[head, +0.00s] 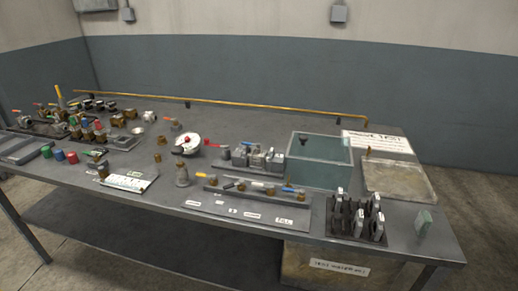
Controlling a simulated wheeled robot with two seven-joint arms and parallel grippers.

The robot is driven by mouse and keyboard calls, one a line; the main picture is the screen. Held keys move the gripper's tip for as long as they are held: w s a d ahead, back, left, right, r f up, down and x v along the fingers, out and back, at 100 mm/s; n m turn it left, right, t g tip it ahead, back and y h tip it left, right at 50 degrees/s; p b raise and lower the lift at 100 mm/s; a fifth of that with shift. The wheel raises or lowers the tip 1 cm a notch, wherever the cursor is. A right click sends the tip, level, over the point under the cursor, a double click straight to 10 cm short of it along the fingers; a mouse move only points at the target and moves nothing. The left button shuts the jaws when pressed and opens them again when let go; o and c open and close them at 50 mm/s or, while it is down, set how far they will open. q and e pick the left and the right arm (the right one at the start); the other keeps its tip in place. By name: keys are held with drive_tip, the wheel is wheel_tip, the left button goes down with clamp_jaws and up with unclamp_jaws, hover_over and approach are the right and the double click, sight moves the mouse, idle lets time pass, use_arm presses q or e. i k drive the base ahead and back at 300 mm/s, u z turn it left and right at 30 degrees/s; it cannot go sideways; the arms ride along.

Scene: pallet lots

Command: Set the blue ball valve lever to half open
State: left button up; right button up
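A row of small valves on a grey bar (250,197) stands near the front edge of the workbench. A blue lever (289,189) sits on the valve at the right end of this row. It appears to lie roughly along the bar, but it is too small to tell its exact angle. Brass-coloured valve bodies show beneath the levers. Neither of my grippers is in view.
Behind the row are grey valve blocks (257,158) and a clear greenish tank (320,173). A dark rack (355,228) of upright grey pieces stands to the right. Several fittings crowd the bench's left side. A label plate (240,213) lies in front of the row.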

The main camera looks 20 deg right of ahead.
sight(258, 145)
drive_tip(key=u, duration=0.3)
drive_tip(key=i, duration=0.85)
drive_tip(key=z, duration=0.75)
